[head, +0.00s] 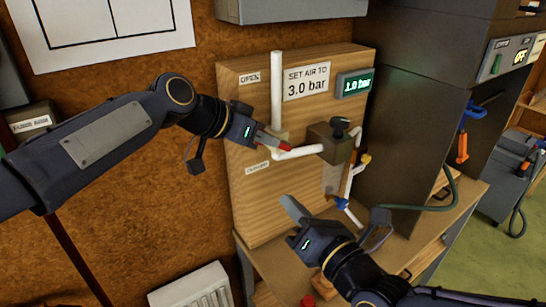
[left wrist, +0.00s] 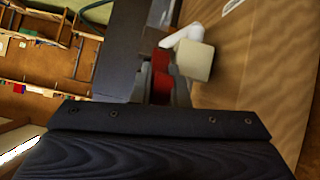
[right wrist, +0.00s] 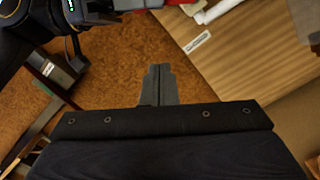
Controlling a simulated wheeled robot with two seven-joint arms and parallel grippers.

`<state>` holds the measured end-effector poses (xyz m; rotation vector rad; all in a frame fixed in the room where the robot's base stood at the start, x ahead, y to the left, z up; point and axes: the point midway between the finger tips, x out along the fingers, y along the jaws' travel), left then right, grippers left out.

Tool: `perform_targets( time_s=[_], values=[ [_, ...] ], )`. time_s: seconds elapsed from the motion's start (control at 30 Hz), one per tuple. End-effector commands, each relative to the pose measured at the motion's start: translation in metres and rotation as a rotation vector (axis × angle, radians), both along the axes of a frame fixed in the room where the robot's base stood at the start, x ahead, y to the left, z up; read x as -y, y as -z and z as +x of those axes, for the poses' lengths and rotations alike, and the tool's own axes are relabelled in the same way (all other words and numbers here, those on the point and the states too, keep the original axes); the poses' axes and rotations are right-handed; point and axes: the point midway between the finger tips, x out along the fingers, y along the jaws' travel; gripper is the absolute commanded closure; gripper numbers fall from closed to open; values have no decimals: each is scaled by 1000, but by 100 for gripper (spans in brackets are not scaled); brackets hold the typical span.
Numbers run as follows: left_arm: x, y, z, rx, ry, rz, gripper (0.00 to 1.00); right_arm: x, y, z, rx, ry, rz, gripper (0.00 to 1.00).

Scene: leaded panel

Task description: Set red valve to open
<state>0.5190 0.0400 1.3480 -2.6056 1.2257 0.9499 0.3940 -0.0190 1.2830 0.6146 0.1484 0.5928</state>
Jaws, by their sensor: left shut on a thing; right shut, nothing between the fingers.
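The red valve (head: 286,148) sits on white pipe on the wooden panel (head: 242,200). My left gripper (head: 270,142) reaches in from the left and is shut on its red handle, hiding much of it. In the left wrist view the red handle (left wrist: 160,68) lies between the fingers, beside a cream block (left wrist: 195,61) on the pipe. The OPEN label (head: 249,77) is above the gripper and the CLOSED label (head: 257,167) below. My right gripper (head: 297,218) is shut and empty in front of the panel's lower part; its closed fingers (right wrist: 158,86) show in the right wrist view.
A sign (head: 306,83) reads "SET AIR TO 3.0 bar". The green display (head: 355,85) reads 1.0 bar. A dark box with a black knob (head: 340,124) is right of the valve. A grey cabinet (head: 410,120) stands at right; a white radiator (head: 192,290) is below left.

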Motion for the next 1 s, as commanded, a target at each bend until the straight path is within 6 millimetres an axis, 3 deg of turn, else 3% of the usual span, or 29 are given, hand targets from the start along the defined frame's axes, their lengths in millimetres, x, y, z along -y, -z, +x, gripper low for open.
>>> perform_targets(
  time_s=[0.17,0.63,0.8,1.0],
  values=[
    [0,0,0,0,0,0,100,-11,0,15,5,1,-10,100],
    [0,0,0,0,0,0,100,-56,-3,84,1,2,-6,100],
    [0,0,0,0,-1,0,100,-45,-25,93,3,1,3,100],
    [0,0,0,0,0,0,100,-41,-35,99,0,0,0,100]
  ],
)
